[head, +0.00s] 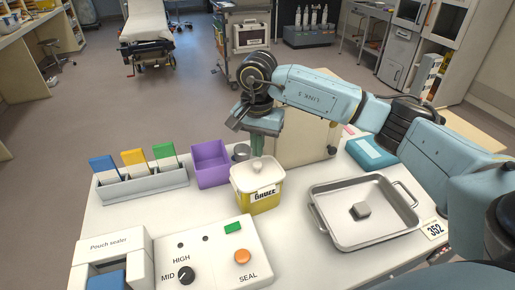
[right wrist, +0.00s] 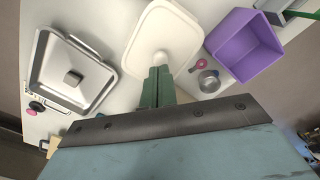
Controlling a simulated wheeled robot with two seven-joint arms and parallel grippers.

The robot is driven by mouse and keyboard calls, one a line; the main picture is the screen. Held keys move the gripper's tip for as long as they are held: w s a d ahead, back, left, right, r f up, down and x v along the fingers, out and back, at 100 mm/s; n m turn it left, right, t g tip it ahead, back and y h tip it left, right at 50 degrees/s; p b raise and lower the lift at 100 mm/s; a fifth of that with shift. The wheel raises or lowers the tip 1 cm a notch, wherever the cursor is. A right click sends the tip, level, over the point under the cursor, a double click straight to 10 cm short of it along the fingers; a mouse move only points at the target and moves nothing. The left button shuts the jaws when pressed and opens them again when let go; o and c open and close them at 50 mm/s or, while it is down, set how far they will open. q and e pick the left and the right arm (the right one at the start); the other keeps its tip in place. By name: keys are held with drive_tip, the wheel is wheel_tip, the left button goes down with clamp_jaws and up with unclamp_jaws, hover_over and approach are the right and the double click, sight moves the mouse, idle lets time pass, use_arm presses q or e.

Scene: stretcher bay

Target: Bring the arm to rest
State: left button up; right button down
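My right arm reaches in from the right of the head view, bent at the elbow. Its gripper (head: 257,153) points down over the white lid (head: 258,172) of a yellow tub marked GAUZE (head: 266,201). The lid sits level on the tub. In the right wrist view the green fingers (right wrist: 158,72) are close together, with their tips at the pale knob (right wrist: 160,58) on the lid. I cannot tell whether they grip the knob or only stand beside it. My left gripper is out of view.
A purple bin (head: 211,164) and metal cup (head: 241,152) stand close left of the gripper. A steel tray (head: 330,228) holding a grey block (head: 361,211), a teal box (head: 371,153) and a beige case (head: 305,147) lie nearby. A sealer panel (head: 213,256) is in front.

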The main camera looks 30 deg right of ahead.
drive_tip(key=shift+r+p, duration=0.75)
drive_tip(key=shift+r, duration=0.75)
